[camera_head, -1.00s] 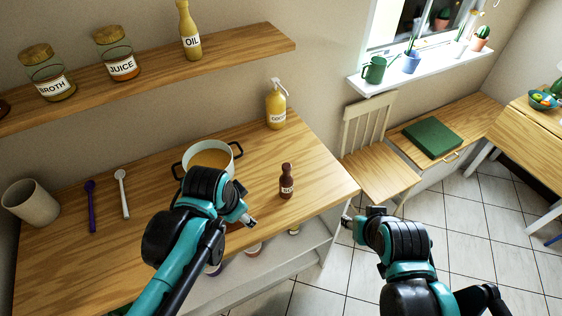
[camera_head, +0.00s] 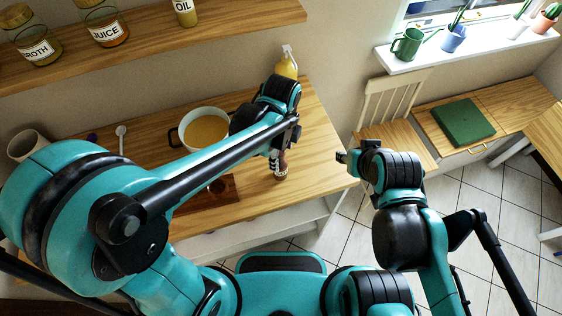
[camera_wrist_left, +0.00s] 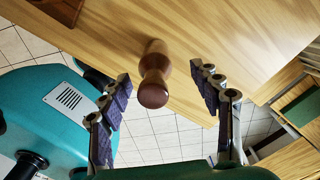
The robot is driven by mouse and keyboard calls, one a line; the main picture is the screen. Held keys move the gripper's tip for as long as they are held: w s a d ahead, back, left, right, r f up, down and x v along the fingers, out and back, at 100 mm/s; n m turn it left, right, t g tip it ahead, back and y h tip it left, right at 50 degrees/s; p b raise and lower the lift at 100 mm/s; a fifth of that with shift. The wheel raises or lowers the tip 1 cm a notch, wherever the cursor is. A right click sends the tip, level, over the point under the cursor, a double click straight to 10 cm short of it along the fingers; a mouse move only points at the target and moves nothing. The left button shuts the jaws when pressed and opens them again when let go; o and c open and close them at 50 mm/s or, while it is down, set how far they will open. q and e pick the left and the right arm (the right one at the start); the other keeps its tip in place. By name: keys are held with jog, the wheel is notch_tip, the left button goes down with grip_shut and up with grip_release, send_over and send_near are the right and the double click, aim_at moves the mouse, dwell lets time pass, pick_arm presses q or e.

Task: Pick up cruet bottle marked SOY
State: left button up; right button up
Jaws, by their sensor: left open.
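The dark brown cruet bottle (camera_head: 281,170) stands upright near the right end of the wooden counter in the head view. Its label is mostly hidden and I cannot read it there. In the left wrist view the brown bottle (camera_wrist_left: 155,75) shows from above, in the gap between the fingers. My left gripper (camera_head: 275,153) is open at the bottle; its fingers (camera_wrist_left: 161,74) lie either side, with gaps showing and no clear contact. My right gripper (camera_head: 343,157) is off the counter's right edge, too small to tell its state.
A pot (camera_head: 206,129) of yellow-orange liquid stands left of my left gripper. A yellow pump bottle (camera_head: 287,64) is behind it. A wooden board (camera_head: 215,193) lies near the front edge. A shelf (camera_head: 150,30) with jars runs above. A chair (camera_head: 392,100) stands right.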

aim_at(280, 166)
pick_arm(q)
jog(key=f, duration=0.2)
jog(key=f+b, duration=0.1)
jog(key=f, duration=0.1)
jog(key=f+b, duration=0.1)
jog(key=f, duration=0.1)
jog(key=shift+s+a+f, duration=0.15)
jog(key=shift+s+f, duration=0.1)
jog(key=shift+f, duration=0.15)
jog(key=c, duration=1.4)
